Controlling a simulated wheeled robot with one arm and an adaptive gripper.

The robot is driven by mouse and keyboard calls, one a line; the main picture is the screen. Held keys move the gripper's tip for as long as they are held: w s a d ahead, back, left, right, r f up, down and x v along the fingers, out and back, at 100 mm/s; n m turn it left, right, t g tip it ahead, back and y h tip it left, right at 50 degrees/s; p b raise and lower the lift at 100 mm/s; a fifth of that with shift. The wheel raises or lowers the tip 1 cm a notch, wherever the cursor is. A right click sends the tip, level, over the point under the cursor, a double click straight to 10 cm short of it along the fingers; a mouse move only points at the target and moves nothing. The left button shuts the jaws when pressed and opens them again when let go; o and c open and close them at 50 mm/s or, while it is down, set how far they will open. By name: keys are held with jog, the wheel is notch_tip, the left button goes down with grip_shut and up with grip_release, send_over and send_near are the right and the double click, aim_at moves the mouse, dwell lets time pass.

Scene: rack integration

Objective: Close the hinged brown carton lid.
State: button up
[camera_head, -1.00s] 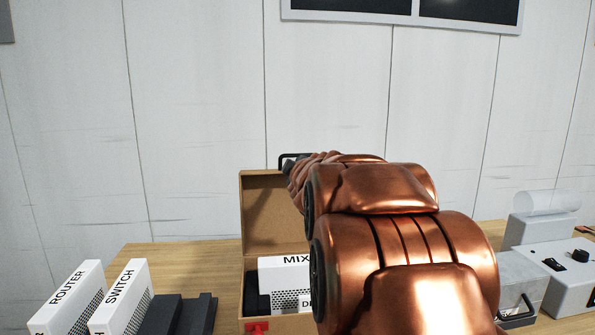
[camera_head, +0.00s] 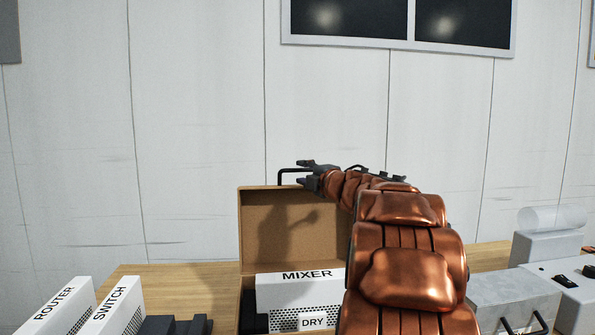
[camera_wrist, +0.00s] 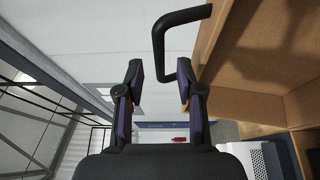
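The brown carton (camera_head: 242,230) stands on the table with its hinged lid (camera_head: 265,225) raised upright at the back. A black handle (camera_head: 281,177) sticks up from the lid's top edge. It also shows in the wrist view (camera_wrist: 158,48) as a bent bar beside the lid's brown board (camera_wrist: 265,65). My gripper (camera_head: 304,173) is at the handle, above the lid's top edge, pointing left. In the wrist view my gripper (camera_wrist: 162,88) has its fingers apart with nothing clamped. The handle's lower end is close to the right finger; I cannot tell whether they touch.
A white MIXER box (camera_head: 290,290) and dark items are inside the carton. ROUTER (camera_head: 52,308) and SWITCH (camera_head: 108,306) boxes stand at left, beside dark blocks (camera_head: 175,326). A grey metal box (camera_head: 512,298) and a white device (camera_head: 572,290) are at right.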

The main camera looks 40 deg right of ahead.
aim_at(299, 171)
jog(key=shift+x, duration=2)
grip_shut()
